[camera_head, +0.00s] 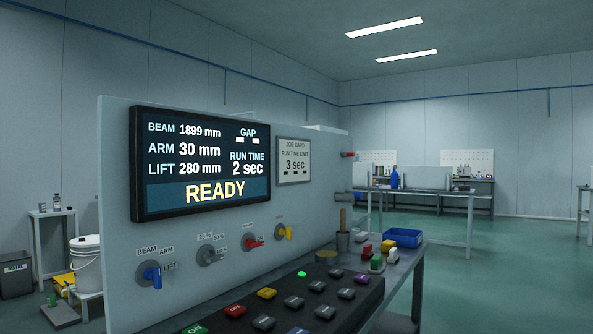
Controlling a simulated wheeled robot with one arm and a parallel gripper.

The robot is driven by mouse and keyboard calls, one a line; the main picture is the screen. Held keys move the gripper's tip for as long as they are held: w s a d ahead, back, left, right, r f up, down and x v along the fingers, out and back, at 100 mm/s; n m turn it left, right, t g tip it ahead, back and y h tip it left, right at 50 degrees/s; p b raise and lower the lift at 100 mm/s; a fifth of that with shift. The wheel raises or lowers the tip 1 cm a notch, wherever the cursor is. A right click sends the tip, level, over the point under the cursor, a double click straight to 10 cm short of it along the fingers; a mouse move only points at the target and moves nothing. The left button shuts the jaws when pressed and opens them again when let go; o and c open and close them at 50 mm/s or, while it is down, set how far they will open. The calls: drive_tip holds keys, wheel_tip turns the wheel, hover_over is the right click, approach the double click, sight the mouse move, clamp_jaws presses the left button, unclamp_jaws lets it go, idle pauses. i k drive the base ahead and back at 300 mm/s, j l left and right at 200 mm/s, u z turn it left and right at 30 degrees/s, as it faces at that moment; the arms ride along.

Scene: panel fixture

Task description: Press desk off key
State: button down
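A dark sloping key desk (342,312) stands in front of an upright grey panel (118,235). A red key (235,310) lies near its left side; its small lettering is hard to read. A green key (195,329) marked ON is cut by the bottom edge. A yellow key (267,293), a purple key (361,279) and several grey keys are also on the desk. A green lamp (301,273) glows at the back. The display (200,168) reads BEAM 1899 mm, ARM 30 mm, LIFT 280 mm, RUN TIME 2 sec, READY. My gripper is not in view.
The panel carries blue (153,274), grey (211,255), red (253,243) and yellow (284,232) knobs. A job card (294,161) gives a run time limit of 3 sec. A blue bin (402,237) and small coloured blocks lie beyond the desk. Open floor (520,275) is at right.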

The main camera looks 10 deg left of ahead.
sight(235, 310)
drive_tip(key=u, duration=1.25)
